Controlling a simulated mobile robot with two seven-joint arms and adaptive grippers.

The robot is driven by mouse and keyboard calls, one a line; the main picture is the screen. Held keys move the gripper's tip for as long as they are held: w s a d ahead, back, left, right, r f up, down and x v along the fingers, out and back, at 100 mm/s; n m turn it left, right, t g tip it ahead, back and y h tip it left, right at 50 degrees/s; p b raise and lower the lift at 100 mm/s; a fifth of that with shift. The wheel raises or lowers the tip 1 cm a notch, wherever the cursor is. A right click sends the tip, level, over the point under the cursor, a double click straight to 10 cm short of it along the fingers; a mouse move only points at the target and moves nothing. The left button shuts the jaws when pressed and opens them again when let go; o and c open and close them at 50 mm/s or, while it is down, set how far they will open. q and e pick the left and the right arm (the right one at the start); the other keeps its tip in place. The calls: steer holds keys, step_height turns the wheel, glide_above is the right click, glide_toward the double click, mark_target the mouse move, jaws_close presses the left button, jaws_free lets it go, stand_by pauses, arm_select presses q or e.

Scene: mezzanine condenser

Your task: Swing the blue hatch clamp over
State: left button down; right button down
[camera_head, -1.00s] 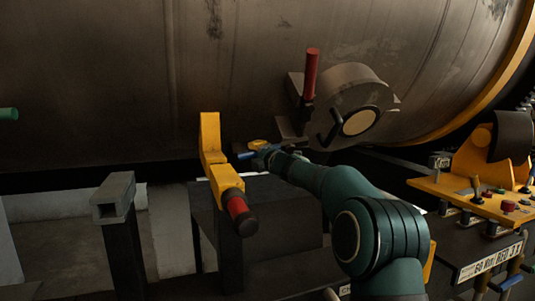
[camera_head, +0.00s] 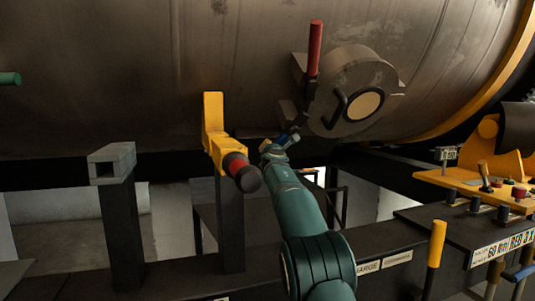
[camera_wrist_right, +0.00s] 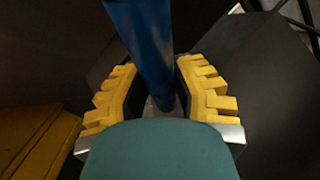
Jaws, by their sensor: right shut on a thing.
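My left gripper is not in view.
A red handle (camera_head: 315,48) stands upright at the hatch's left. A yellow bracket (camera_head: 214,120) with a red and black grip (camera_head: 240,170) is close left of my right arm. A grey-topped post (camera_head: 112,165) stands further left; a yellow control panel (camera_head: 470,182) is at right.

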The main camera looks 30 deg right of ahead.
steer(key=shift+d+f+h+b, duration=0.15)
steer(key=shift+d+h+b, duration=0.15)
steer(key=shift+d+h, duration=0.65)
steer(key=c, duration=0.7)
jaws_free()
steer(key=shift+d, duration=0.15)
steer(key=shift+c, duration=0.2)
